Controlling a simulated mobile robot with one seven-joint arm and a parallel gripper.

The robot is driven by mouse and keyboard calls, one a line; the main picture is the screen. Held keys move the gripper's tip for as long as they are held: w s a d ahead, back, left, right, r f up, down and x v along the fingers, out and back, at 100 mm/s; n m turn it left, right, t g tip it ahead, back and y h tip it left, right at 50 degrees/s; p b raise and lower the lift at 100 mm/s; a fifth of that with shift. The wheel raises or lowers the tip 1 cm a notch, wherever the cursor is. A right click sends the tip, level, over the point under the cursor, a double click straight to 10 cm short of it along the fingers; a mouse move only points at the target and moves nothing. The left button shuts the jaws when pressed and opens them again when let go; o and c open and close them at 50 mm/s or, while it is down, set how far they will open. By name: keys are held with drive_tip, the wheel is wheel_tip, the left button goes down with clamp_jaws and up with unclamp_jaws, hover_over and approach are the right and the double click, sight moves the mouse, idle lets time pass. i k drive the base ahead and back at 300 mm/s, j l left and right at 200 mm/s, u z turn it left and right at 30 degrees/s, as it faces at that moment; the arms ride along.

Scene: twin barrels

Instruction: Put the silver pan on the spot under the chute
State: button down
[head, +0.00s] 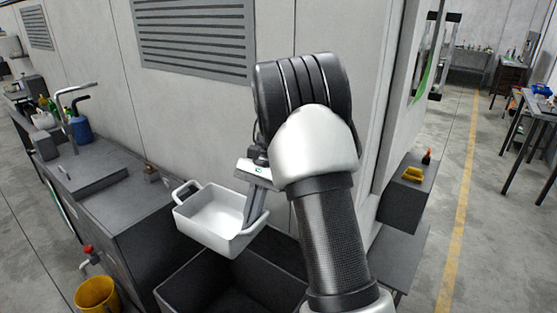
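The pan (211,218) is a pale, almost white rectangular dish with a loop handle at its left end. It is tilted a little and empty inside. My gripper (254,212) is at the pan's right end and appears shut on it there; the fingertips are partly hidden by the pan wall. The pan appears in the air above a dark open box and beside a grey counter. I cannot make out a chute or a marked spot under one.
The dark open box (180,289) stands below the pan. The grey counter (122,205) on the left carries a tap, a blue container (82,130) and bottles. A yellow bucket (97,294) is at lower left. A wall rises behind; a dark stand (405,205) holds a yellow item.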

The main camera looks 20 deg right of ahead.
sight(399, 245)
drive_tip(key=k+l, duration=0.15)
drive_tip(key=l, duration=0.25)
drive_tip(key=k+l, duration=0.1)
drive_tip(key=l, duration=0.25)
drive_tip(key=k+l, duration=0.15)
drive_tip(key=l, duration=0.25)
drive_tip(key=l+z, duration=0.25)
drive_tip(key=l, duration=1.55)
drive_tip(key=i+l, duration=0.1)
drive_tip(key=l, duration=0.2)
drive_tip(key=i+l, duration=0.1)
drive_tip(key=l, duration=0.2)
drive_tip(key=i+l+z, duration=0.1)
drive_tip(key=l, duration=0.2)
drive_tip(key=i+l, duration=0.35)
drive_tip(key=l, duration=0.2)
drive_tip(key=i+l+z, duration=0.1)
drive_tip(key=i+l, duration=0.2)
drive_tip(key=l, duration=0.25)
drive_tip(key=i+l, duration=0.4)
drive_tip(key=l, duration=0.15)
drive_tip(key=j, duration=0.55)
drive_tip(key=z, duration=0.05)
